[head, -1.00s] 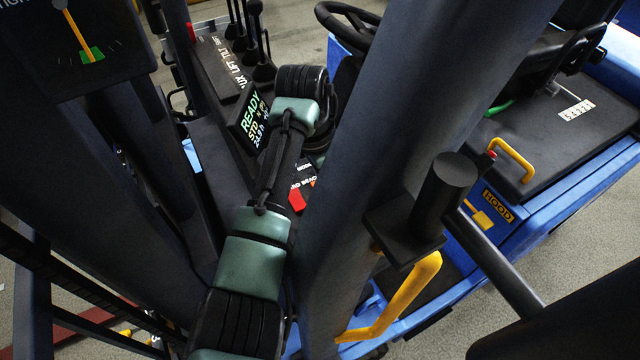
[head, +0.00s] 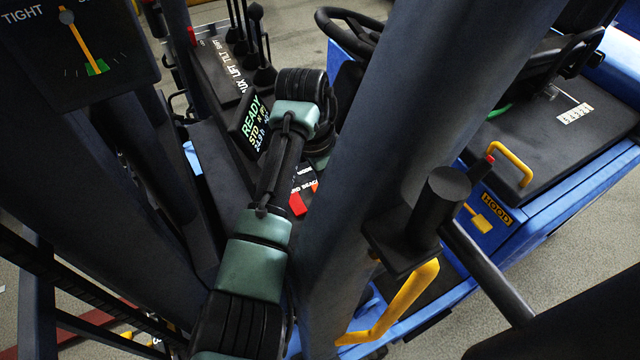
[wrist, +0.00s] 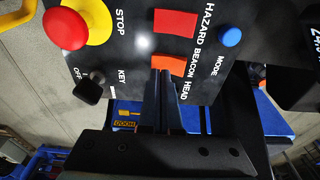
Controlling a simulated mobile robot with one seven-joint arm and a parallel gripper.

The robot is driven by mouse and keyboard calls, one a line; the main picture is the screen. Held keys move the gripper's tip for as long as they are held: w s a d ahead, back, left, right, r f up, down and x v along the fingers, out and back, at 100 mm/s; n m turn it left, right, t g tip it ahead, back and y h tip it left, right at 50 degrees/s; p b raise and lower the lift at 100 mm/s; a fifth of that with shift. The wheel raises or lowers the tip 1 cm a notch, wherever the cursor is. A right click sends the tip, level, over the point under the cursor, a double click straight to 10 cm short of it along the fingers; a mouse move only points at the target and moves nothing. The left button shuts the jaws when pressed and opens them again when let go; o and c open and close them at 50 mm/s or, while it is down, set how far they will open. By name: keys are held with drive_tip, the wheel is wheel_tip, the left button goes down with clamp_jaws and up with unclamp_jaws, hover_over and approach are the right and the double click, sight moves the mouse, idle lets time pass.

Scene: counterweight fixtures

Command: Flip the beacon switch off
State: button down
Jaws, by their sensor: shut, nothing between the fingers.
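In the wrist view, a black panel carries an orange rocker (wrist: 168,65) beside the BEACON lettering. A red rocker (wrist: 175,23) sits just beyond, by HAZARD. Any switch by HEAD is hidden behind the fingers.
The panel also holds a red STOP button (wrist: 65,28) on a yellow base, a black key switch (wrist: 89,88) and a blue MODE button (wrist: 231,37). A READY display (head: 251,123) and several levers (head: 264,72) stand close to my arm. A thick dark post (head: 415,110) rises at right.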

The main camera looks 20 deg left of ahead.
sight(324, 198)
drive_tip(key=shift+r+p, duration=2.15)
drive_tip(key=shift+r, duration=0.6)
